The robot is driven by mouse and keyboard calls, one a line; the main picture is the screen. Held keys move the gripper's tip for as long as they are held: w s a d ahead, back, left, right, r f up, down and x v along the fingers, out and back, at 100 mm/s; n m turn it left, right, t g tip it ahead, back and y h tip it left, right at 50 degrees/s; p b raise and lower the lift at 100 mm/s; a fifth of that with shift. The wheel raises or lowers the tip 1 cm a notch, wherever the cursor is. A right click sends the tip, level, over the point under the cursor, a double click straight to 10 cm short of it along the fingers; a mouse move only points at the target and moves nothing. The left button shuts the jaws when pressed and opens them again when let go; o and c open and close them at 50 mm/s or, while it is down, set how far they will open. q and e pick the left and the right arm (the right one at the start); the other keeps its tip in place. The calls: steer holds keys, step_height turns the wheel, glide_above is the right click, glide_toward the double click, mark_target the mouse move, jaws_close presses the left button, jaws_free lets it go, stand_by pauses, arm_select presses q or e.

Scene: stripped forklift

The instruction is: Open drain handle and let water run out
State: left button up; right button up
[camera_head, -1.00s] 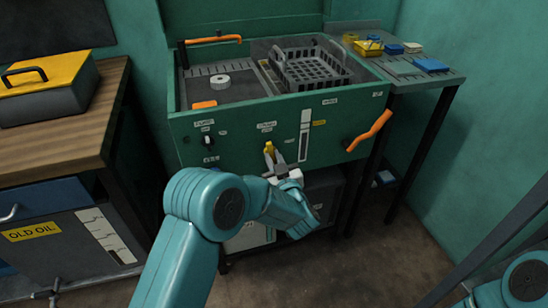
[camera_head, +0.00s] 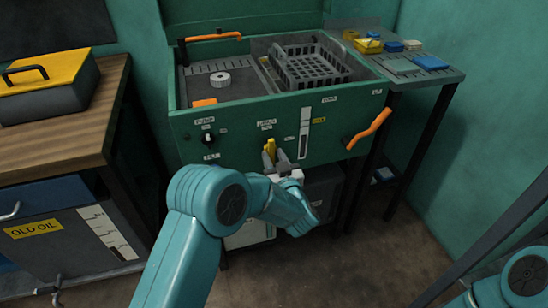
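The yellow drain handle (camera_head: 270,146) is on the front panel of the green wash basin (camera_head: 185,130), below a small white label. My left gripper (camera_head: 274,157) is right at the handle, reaching up from below. Its two grey fingers stand apart, one on each side of the handle's lower part. I cannot tell whether they touch it. The gripper hides the handle's lower end and what lies beneath. No running water shows. My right gripper is out of view; only a part of my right arm shows at the bottom right.
An orange lever (camera_head: 368,129) sticks out at the panel's right end. A black basket (camera_head: 312,66) lies in the basin. A wooden bench (camera_head: 60,140) stands left, a small side table (camera_head: 440,76) right. The floor at right is clear.

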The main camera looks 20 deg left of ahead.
arm_select(q)
steer(key=shift+r, duration=0.1)
steer(key=shift+s+d, duration=0.25)
steer(key=shift+s, duration=0.05)
steer(key=v, duration=1.5)
steer(key=shift+s+p, duration=0.2)
steer(key=shift+p, duration=0.25)
